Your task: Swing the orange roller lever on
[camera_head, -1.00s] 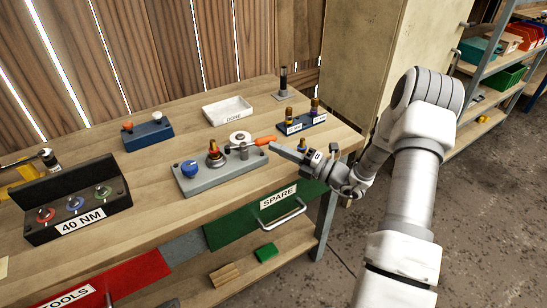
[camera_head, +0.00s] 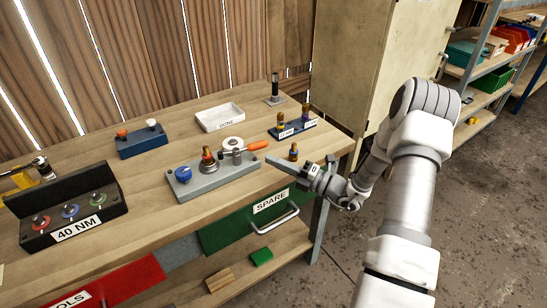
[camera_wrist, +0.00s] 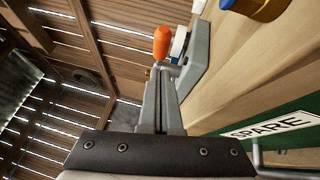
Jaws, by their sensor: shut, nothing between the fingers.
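The orange roller lever (camera_head: 257,145) sticks out to the right from the grey base plate (camera_head: 215,178) on the workbench. In the wrist view its orange end (camera_wrist: 162,42) shows just beyond my fingertips. My gripper (camera_head: 268,158) is shut and empty, pointing left, close to the lever's orange end on the near side. In the wrist view my shut fingers (camera_wrist: 160,72) point at the orange end; I cannot tell whether they touch it.
A small loose brass-and-blue fitting (camera_head: 293,152) stands right behind my gripper. A blue block with fittings (camera_head: 292,130), a white DONE tray (camera_head: 220,117) and a 40 NM box (camera_head: 70,215) are on the bench. The green SPARE drawer (camera_head: 235,232) is below its front edge.

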